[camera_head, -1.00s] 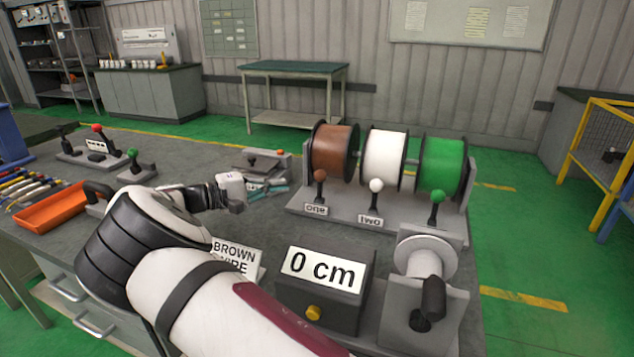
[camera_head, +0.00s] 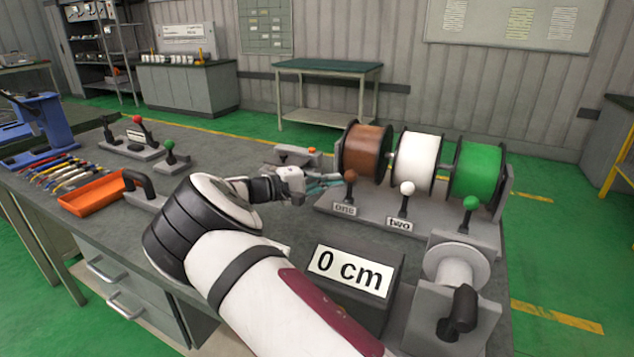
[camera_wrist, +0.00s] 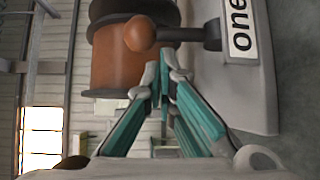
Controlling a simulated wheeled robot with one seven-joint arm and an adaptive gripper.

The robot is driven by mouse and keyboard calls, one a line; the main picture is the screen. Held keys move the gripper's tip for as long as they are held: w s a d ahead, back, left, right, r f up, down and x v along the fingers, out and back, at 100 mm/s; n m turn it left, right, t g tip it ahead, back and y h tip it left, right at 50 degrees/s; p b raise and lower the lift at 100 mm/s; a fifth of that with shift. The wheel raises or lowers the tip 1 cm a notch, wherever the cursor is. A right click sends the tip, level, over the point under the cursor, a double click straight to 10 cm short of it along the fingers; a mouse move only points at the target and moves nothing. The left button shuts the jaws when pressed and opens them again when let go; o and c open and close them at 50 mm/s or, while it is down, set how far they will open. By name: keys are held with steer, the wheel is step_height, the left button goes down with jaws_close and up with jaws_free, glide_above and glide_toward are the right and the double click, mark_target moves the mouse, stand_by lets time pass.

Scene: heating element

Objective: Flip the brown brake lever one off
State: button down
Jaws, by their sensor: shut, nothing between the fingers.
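The brown brake lever (camera_head: 350,186) stands up in front of the brown wire spool (camera_head: 366,150), with a label "one" (camera_head: 344,210) at its base. In the wrist view its round brown knob (camera_wrist: 139,33) and dark shaft lie sideways near the top, beside the "one" label (camera_wrist: 240,27). My gripper (camera_head: 314,180) is shut and empty, just left of the lever and apart from it in the head view. In the wrist view its teal fingers (camera_wrist: 163,78) meet just below the knob. Whether they touch it cannot be told.
The white lever (camera_head: 406,188) and green lever (camera_head: 470,204) stand to the right on the same grey base. A "0 cm" display box (camera_head: 350,272) and a crank winder (camera_head: 457,270) are in front. An orange tray (camera_head: 95,196) and cables lie left.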

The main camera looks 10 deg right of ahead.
mark_target(348, 190)
steer(key=shift+x, duration=1.3)
steer(key=shift+s+a+r, duration=0.1)
steer(key=shift+s+a, duration=0.2)
steer(key=shift+s, duration=0.05)
steer(key=shift+s+a, duration=0.25)
steer(key=shift+s, duration=0.15)
steer(key=shift+s+a+p, duration=0.4)
steer(key=shift+s+p, duration=0.05)
steer(key=shift+s, duration=0.1)
steer(key=shift+s+a+f, duration=0.45)
steer(key=shift+s+a, duration=0.05)
steer(key=shift+s, duration=0.15)
steer(key=shift+s+a+f, duration=0.15)
steer(key=shift+s+f, duration=0.15)
steer(key=shift+f, duration=0.05)
steer(key=shift+s+f, duration=0.15)
steer(key=shift+f, duration=0.05)
steer(key=v, duration=1.2)
steer(key=shift+w+r, duration=0.3)
steer(key=shift+r, duration=0.05)
